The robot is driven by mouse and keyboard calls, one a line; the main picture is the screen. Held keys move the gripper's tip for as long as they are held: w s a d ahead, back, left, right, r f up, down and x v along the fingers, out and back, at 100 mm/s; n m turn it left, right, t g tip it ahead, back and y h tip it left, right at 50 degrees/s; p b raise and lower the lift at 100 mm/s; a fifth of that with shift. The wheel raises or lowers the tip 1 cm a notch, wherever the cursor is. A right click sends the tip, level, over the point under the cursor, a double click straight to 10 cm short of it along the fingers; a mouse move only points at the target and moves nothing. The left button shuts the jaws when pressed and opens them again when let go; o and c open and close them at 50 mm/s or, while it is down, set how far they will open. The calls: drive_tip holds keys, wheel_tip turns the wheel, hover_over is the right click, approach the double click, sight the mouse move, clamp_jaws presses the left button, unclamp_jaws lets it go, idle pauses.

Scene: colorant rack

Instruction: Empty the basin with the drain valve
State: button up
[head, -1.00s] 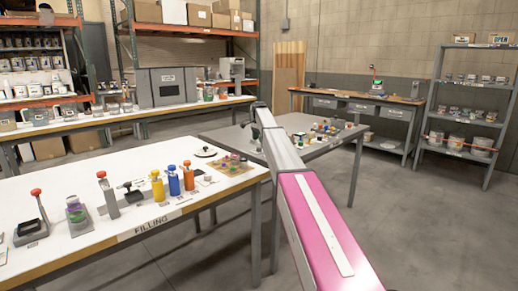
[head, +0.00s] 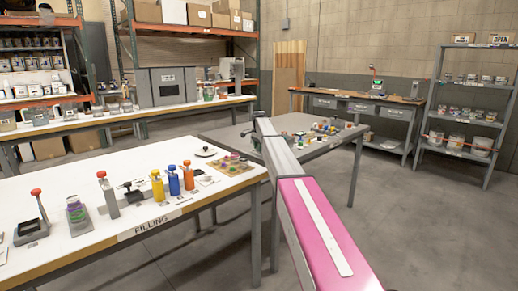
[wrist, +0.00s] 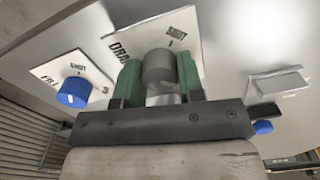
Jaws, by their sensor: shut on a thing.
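In the wrist view, a dark grey round knob (wrist: 158,66) stands on a white plate (wrist: 192,35). The plate's label is partly hidden; it begins "DR" and has a "SHUT" mark beside the knob. My gripper (wrist: 159,78) has its green fingers on both sides of this drain valve knob, shut on it. I cannot tell the knob's turn angle. A blue knob (wrist: 72,93) on a second plate, marked "SHUT" and with a partly cut-off fill label, is at the left, apart from my fingers. The basin cannot be made out clearly. In the head view my arm hides the gripper.
Beside the valve are a metal block (wrist: 276,84) and another blue part (wrist: 263,127) at the right. In the head view, a grey table (head: 312,151) holds small items. The white filling table (head: 100,243) carries bottles and devices. The floor at right is clear.

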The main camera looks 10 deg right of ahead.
drive_tip(key=n, duration=0.4)
drive_tip(key=shift+n, duration=0.3)
drive_tip(key=n, duration=0.4)
drive_tip(key=shift+n, duration=0.3)
drive_tip(key=n, duration=0.4)
drive_tip(key=shift+n, duration=2.1)
drive_tip(key=o, duration=0.9)
